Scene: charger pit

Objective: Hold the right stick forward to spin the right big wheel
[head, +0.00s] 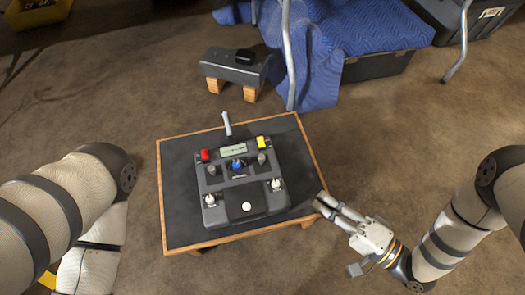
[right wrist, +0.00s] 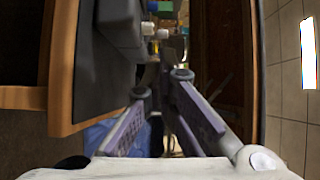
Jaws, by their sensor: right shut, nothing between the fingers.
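A dark grey controller box (head: 228,190) lies on a low black-topped table (head: 180,225) with a wooden rim. The right stick (head: 276,184), with a pale tip, is near the box's right edge and looks about upright. The left stick (head: 210,200) stands near its left edge. My right gripper (head: 320,203) is shut and empty at the table's right edge, to the right of the right stick and apart from it. My left gripper is out of view. I recognise no big wheel.
The box carries a red button (head: 205,155), a yellow button (head: 263,142), a blue knob (head: 238,164), a white round button (head: 246,207) and a grey antenna (head: 227,122). A grey block (head: 235,68) on wooden feet and a blue cloth (head: 365,28) lie behind.

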